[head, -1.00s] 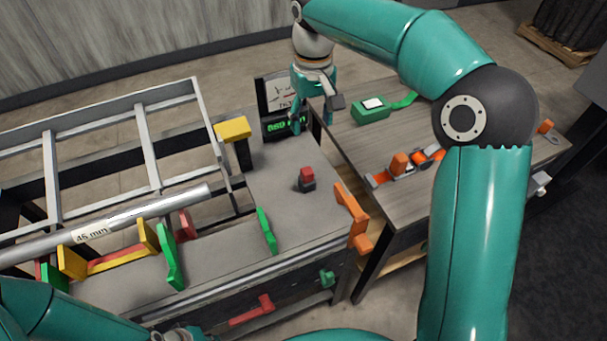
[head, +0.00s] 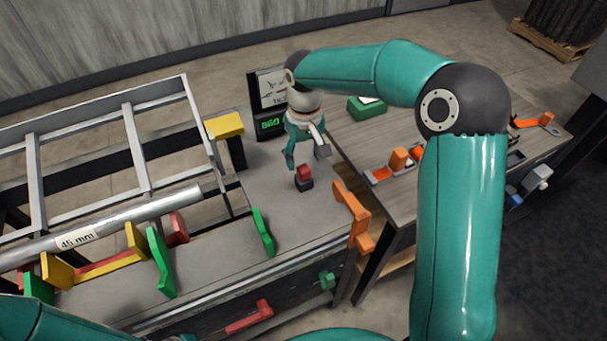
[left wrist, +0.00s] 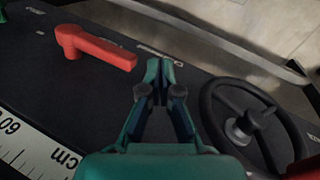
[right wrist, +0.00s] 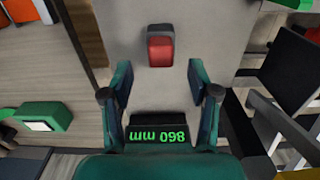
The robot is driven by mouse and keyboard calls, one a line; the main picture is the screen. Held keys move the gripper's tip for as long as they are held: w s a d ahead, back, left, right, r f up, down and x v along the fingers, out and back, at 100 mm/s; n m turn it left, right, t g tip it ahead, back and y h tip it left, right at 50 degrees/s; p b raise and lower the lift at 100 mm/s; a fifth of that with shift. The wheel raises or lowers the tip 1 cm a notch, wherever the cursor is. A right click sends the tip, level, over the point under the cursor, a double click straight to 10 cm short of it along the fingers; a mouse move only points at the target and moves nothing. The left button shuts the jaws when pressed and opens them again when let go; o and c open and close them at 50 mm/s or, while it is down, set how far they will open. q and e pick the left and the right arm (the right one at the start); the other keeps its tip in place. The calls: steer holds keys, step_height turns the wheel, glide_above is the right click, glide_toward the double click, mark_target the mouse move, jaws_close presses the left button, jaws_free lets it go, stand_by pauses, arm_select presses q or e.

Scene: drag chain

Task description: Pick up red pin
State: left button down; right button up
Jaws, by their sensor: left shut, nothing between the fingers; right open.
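The red pin (head: 304,173) stands on the grey bench top, a red block on a dark base. In the right wrist view the red pin (right wrist: 160,48) lies ahead of the fingertips, centred between them and apart from both. My right gripper (head: 304,160) is open and empty, just behind the pin in the head view; its two spread fingers also show in the right wrist view (right wrist: 160,80). My left gripper (left wrist: 160,68) is shut and empty, over a dark panel with a red lever handle (left wrist: 95,52) and a black handwheel (left wrist: 245,122). It is not visible in the head view.
A display reading 860 mm (right wrist: 158,135) stands behind the pin. Green (head: 263,232) and orange (head: 352,215) brackets stand along the bench front and right edge. A 45 mm tube (head: 110,228) lies at left. A side table (head: 395,215) holds orange parts and a green box (head: 366,107).

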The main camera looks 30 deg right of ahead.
mark_target(304, 168)
steer(key=shift+f+p, duration=0.35)
steer(key=shift+f, duration=2.3)
jaws_close()
